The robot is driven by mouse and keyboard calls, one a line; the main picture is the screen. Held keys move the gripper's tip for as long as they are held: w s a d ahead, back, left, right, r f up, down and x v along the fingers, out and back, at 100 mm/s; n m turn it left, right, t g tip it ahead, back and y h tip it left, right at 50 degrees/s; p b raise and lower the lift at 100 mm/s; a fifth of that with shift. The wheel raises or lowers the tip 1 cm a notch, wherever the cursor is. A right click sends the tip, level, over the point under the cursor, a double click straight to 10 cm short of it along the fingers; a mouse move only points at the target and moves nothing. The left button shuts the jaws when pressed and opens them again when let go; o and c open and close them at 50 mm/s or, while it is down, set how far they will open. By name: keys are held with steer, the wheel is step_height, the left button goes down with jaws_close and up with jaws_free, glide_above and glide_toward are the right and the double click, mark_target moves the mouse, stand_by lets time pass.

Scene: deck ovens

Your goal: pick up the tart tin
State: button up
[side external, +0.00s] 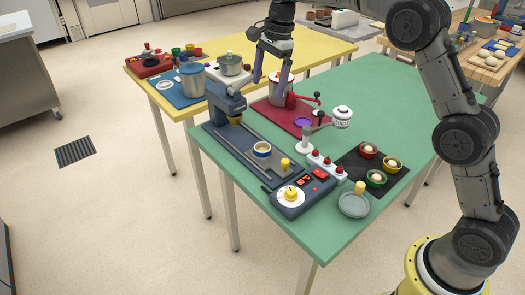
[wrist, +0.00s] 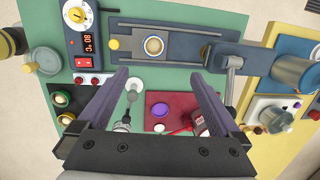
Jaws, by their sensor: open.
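A small round tin with a pale filling and a blue band (side external: 262,149) sits on the rail bed of the blue-grey machine. It looks most like the tart tin, though I cannot be certain. In the wrist view this round tin (wrist: 154,46) lies beyond my fingertips, slightly left of centre between them. My gripper (side external: 269,88) is open and empty, above the red mat area and behind the tin in the side view. Its two fingers are wide apart in the wrist view (wrist: 158,75). Nothing is between the pads.
The machine's upright head (side external: 225,100) stands beside the tin, and a yellow knob (side external: 285,163) is close by. A control box (side external: 302,192) sits at the rail's near end. A purple disc (side external: 303,122) lies on the red mat. Small coloured cups (side external: 376,180) stand on a black mat.

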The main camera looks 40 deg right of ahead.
steer(key=g, duration=0.1)
glide_above(263, 143)
steer(key=s+a, duration=0.1)
steer(key=s, duration=0.1)
steer(key=f, duration=1.4)
steer(key=shift+w+a+f, duration=0.1)
steer(key=shift+w, duration=0.1)
steer(key=shift+s+a+f, duration=0.1)
steer(key=shift+a+f, duration=0.05)
steer(key=shift+f, duration=2.85)
steer(key=c, duration=1.4)
